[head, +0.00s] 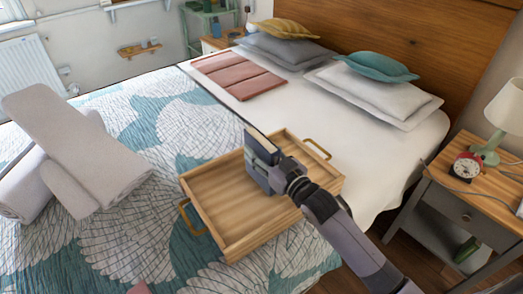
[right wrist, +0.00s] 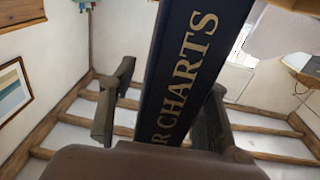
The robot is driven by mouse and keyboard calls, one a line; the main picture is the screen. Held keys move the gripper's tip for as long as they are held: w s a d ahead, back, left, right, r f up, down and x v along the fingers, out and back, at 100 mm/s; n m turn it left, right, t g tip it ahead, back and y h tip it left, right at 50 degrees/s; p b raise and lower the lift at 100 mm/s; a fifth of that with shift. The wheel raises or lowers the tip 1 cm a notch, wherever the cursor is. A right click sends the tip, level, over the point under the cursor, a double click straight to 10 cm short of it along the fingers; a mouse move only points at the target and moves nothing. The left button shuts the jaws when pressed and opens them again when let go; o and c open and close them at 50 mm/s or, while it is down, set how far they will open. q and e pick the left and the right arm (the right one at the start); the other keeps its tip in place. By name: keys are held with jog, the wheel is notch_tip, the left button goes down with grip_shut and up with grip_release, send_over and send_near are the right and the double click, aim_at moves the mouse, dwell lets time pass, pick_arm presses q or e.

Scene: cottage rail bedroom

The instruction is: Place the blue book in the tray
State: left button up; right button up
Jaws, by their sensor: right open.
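The wooden tray (head: 225,200) with brass handles lies on the bed. The dark blue book (head: 262,146) stands on edge over the tray's inside, near its far side. I cannot tell whether its lower edge touches the tray floor. My right gripper (head: 260,170) is at the book and hides its lower part. In the right wrist view the book's spine (right wrist: 190,70), with gold letters ending in "R CHARTS", runs between the two open fingers of the right gripper (right wrist: 160,112). A gap shows beside the left finger. My left gripper is not in view.
Rolled grey towels (head: 75,150) lie on the bed at left. A folded pink throw (head: 238,76) and pillows (head: 375,95) lie toward the headboard. The tray's left part is bare.

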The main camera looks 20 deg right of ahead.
aim_at(276, 164)
jog(key=shift+s+r, duration=0.1)
jog(key=shift+r, duration=0.05)
jog(key=p+v, duration=0.4)
jog(key=v, duration=0.7)
jog(key=shift+p, duration=0.35)
jog(key=shift+s+d, duration=0.15)
jog(key=shift+s, duration=0.25)
